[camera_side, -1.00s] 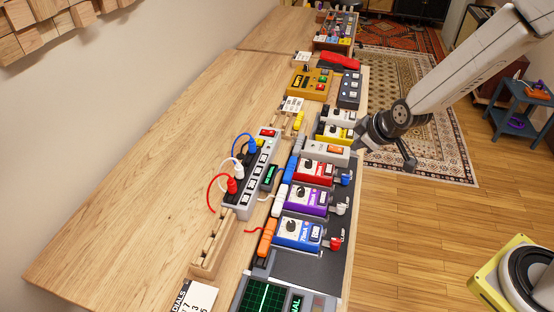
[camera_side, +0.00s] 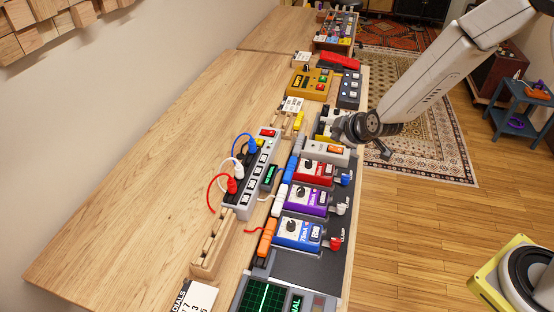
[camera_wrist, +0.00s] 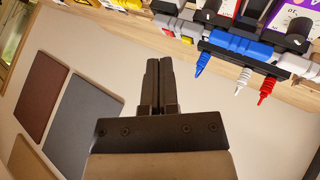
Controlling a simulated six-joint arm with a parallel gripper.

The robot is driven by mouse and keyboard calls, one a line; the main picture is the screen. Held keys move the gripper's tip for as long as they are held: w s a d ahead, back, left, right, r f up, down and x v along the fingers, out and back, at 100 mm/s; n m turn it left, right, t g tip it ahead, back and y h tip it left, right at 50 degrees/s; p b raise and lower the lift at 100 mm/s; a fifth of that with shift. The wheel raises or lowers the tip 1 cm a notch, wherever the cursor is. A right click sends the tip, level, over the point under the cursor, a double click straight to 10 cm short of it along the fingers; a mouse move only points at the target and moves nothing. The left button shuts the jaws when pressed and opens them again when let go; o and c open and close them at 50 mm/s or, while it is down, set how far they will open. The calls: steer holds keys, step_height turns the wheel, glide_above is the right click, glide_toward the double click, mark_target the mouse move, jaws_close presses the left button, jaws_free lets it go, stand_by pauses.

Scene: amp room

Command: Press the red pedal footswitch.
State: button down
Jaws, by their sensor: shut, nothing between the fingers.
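The red pedal (camera_side: 314,172) sits on the dark pedalboard between a grey pedal and a purple pedal. It has a white top face, a black knob and a small dark footswitch (camera_side: 328,170) on its right part. In the wrist view, a piece of the red pedal (camera_wrist: 228,8) shows at the top edge, cut off by the frame. My gripper (camera_wrist: 159,62) is shut and empty, its two dark fingers side by side.
The grey pedal (camera_side: 325,152) lies between my gripper and the red pedal. The purple pedal (camera_side: 305,200) and blue pedal (camera_side: 298,233) are on the near side. Coloured plugs stick out at the right edge. A power strip (camera_side: 250,180) with cables stands left. The left tabletop is clear.

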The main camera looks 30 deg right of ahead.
mark_target(328, 165)
steer(key=shift+f, duration=0.15)
steer(key=shift+f, duration=4.25)
steer(key=shift+f, duration=0.9)
steer(key=shift+r, duration=0.2)
steer(key=shift+s+r, duration=0.1)
steer(key=shift+r, duration=0.6)
steer(key=shift+r, duration=0.15)
steer(key=shift+r, duration=2.35)
